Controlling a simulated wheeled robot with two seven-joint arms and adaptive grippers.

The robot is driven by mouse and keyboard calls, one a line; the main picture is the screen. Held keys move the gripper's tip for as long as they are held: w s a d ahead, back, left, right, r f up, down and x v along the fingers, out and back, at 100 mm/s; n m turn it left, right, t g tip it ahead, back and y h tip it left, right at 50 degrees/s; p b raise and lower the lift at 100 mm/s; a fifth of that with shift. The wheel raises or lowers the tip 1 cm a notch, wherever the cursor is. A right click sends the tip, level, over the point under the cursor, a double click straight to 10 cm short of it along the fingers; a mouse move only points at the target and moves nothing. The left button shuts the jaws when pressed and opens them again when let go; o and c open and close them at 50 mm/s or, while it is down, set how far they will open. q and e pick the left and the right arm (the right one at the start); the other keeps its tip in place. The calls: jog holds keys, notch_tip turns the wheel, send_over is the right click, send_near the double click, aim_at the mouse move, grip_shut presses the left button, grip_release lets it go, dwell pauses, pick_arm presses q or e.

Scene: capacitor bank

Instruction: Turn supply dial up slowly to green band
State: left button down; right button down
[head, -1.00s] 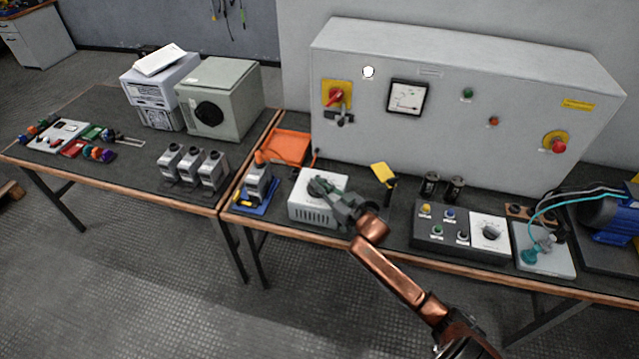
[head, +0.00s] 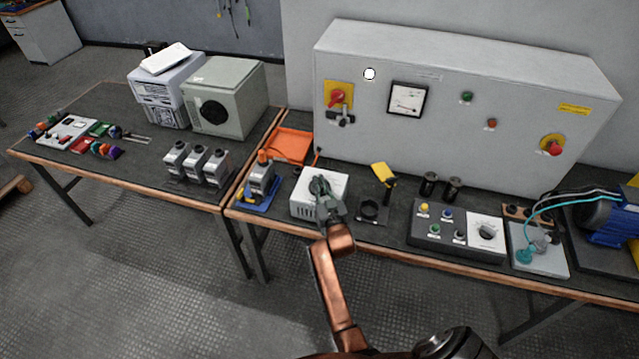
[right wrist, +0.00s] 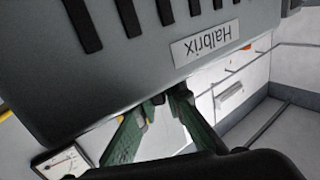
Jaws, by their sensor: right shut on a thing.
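The white supply box (head: 306,209), with vent slots in its front, stands on the right-hand bench. My right gripper (head: 321,186) reaches over its top and is shut on the supply dial there. The fingers hide the dial, so its pointer and green band cannot be read. In the right wrist view the gripper (right wrist: 160,105) shows its green fingers beside a grey vented casing with an upside-down "Halbrix" label (right wrist: 213,40). The panel meter (head: 405,98) is on the grey cabinet, its reading too small to tell. My left gripper is not in view.
A black round holder (head: 370,211) and a yellow-headed tool (head: 383,173) are right of the box.

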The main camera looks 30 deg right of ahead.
aim_at(320, 182)
jog(key=shift+h, duration=0.3)
jog(key=c, duration=2)
grip_release()
notch_tip(320, 182, up, 10)
jog(key=shift+r, duration=0.1)
